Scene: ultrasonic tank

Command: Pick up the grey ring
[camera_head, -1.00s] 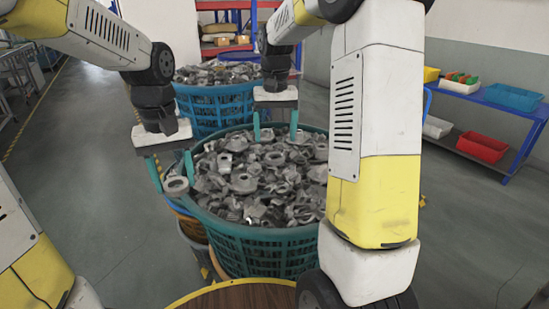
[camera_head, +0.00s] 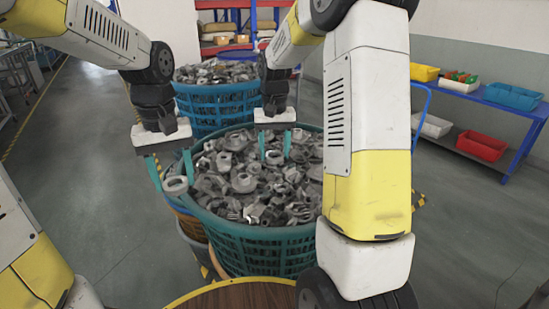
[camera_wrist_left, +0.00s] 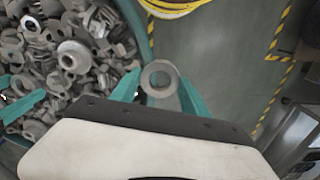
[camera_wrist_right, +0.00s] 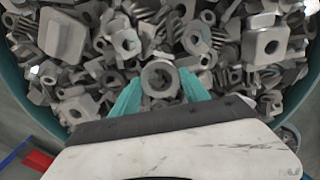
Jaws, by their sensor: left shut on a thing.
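A grey ring (camera_head: 175,185) is between the fingertips of my left gripper (camera_head: 171,174), which is shut on it at the left rim of the teal basket (camera_head: 265,250). In the left wrist view the ring (camera_wrist_left: 160,78) shows its round hole, with a teal finger on each side and floor beyond it. My right gripper (camera_head: 274,155) points down into the basket. In the right wrist view its fingers are on both sides of a grey ring-shaped part (camera_wrist_right: 160,80) among the loose parts; whether they touch it is unclear.
The teal basket is heaped with grey metal parts. A blue basket (camera_head: 205,112) of similar parts stands behind it. A round wooden top (camera_head: 235,296) is at the front. A blue shelf with bins (camera_head: 483,145) stands at the right. Floor is clear at the left.

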